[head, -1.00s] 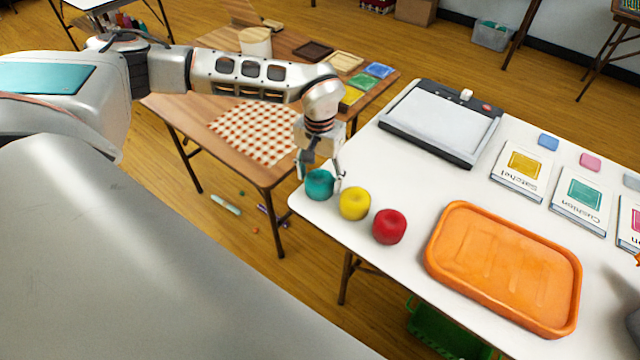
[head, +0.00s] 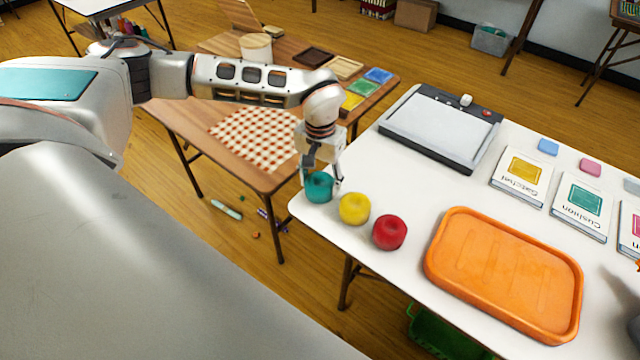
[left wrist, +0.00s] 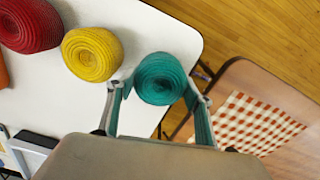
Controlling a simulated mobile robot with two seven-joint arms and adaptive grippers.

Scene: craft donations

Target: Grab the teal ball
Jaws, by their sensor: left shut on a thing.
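The teal ball (head: 319,187) sits at the near left corner of the white table (head: 345,246). It looks like a ribbed, flattened round ball in the left wrist view (left wrist: 160,79). My left gripper (head: 320,182) reaches down over it from above, with a finger on either side, and is shut on it. The left wrist view shows both fingers (left wrist: 157,98) against the ball's sides. I cannot tell whether the ball is lifted off the table.
A yellow ball (head: 354,209) and a red ball (head: 389,232) stand close by to the right. An orange tray (head: 436,240), a paper trimmer (head: 440,127) and several labelled boxes lie farther along. A wooden table (head: 268,178) with a checked cloth (head: 256,134) stands behind.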

